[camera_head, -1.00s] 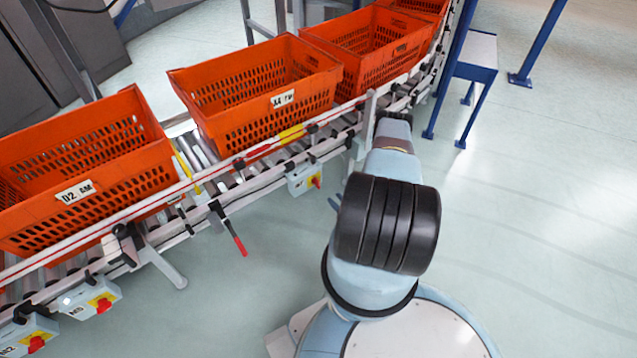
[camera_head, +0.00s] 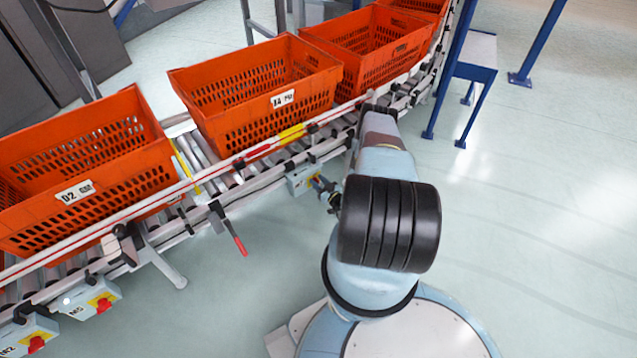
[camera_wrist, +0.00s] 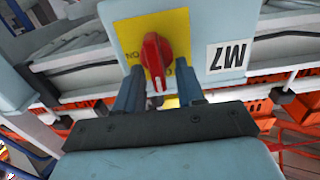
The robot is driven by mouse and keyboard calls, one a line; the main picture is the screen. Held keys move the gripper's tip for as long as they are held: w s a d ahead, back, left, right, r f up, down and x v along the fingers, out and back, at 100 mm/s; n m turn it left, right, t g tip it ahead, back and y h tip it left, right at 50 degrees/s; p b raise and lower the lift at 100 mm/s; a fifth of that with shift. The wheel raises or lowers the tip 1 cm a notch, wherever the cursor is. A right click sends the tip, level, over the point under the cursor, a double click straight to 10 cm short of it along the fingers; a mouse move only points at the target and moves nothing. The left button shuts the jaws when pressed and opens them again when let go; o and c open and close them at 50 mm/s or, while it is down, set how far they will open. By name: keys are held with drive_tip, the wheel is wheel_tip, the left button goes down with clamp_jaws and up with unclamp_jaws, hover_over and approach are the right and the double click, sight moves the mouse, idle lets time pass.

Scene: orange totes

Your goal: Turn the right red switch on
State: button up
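The right red switch (camera_wrist: 156,58) is a red knob on a yellow plate (camera_wrist: 181,27) on a light grey box (camera_wrist: 225,25) labelled M7. The label and the ON mark appear upside down in the wrist view. In the head view the box (camera_head: 300,181) hangs on the conveyor's near side, and my gripper covers its knob. My gripper (camera_wrist: 158,82) is open, with one finger on each side of the knob. A gap shows between the knob and each finger. In the head view my gripper (camera_head: 324,188) points left at the box.
Two other boxes with red knobs (camera_head: 101,303) (camera_head: 38,342) hang at the lower left. Orange totes (camera_head: 262,115) stand on the roller conveyor (camera_head: 205,152) above. A red-tipped lever (camera_head: 238,240) sticks out left of the M7 box.

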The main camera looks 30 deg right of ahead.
drive_tip(key=shift+c, duration=0.3)
drive_tip(key=c, duration=0.6)
